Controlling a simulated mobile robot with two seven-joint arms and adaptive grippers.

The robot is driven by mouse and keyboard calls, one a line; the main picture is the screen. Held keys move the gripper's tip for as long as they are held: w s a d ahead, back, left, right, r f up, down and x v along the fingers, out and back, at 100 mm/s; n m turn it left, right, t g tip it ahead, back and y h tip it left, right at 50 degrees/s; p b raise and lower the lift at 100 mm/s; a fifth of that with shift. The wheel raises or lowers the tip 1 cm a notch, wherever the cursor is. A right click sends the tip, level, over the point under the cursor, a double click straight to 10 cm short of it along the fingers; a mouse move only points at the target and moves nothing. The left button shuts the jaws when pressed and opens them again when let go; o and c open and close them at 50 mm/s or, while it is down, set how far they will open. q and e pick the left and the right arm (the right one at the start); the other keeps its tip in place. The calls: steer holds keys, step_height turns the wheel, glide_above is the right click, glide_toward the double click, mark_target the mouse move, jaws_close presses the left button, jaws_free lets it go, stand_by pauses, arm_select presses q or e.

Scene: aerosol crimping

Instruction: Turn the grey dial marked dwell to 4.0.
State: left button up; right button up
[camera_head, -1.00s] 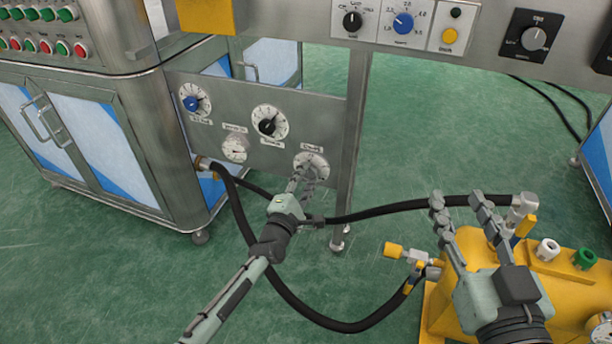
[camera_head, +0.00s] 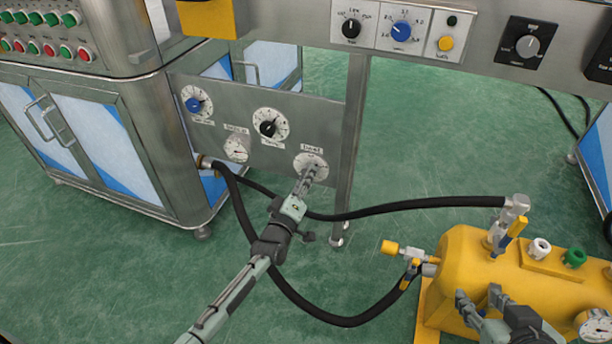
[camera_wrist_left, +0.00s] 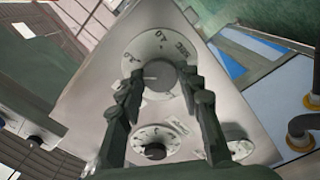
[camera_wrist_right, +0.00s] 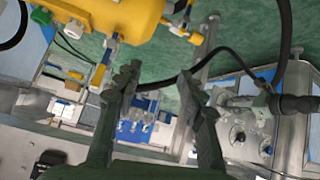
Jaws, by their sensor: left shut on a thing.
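The grey dial (camera_head: 315,161) is the lower right one on the steel panel, with a round pale scale and a label too blurred to read surely. In the left wrist view, the grey dial (camera_wrist_left: 158,73) shows its knob between the fingers, with scale marks around it. My left gripper (camera_head: 306,178) reaches it from the front and is shut on its knob; the fingers (camera_wrist_left: 160,84) hide the sides of the knob. The pointer's exact reading cannot be told. My right gripper (camera_head: 478,295) is open and empty in front of the yellow tank, well away from the dial.
The panel (camera_head: 225,120) also carries a blue dial (camera_head: 194,104), a black dial (camera_head: 267,128) and a small gauge (camera_head: 236,149). A black hose (camera_head: 420,206) runs behind my left gripper to the yellow tank (camera_head: 470,255). An upper panel with more knobs crosses above.

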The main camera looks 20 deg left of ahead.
arm_select(q)
steer(key=shift+a+f+m+p, duration=0.1)
steer(key=shift+m+p, duration=0.45)
steer(key=shift+m, duration=4)
steer(key=shift+a+m+p, duration=0.1)
steer(key=shift+m+p, duration=0.4)
steer(key=shift+m, duration=4.05)
arm_select(e)
steer(key=s+d+f+m+g+h, duration=0.1)
steer(key=s+d+f+g+h, duration=0.1)
steer(key=s+d+f+g, duration=0.2)
steer(key=shift+s+d+f+g+h, duration=0.25)
steer(key=shift+s+d+g, duration=0.85)
steer(key=shift+s+d, duration=1.45)
steer(key=shift+s+a+r, duration=0.1)
steer(key=shift+s+a, duration=0.35)
steer(key=shift+s, duration=0.05)
arm_select(q)
steer(key=o, duration=1.2)
steer(key=shift+c, duration=0.2)
step_height(320, 180, up, 10)
steer(key=shift+r, duration=0.1)
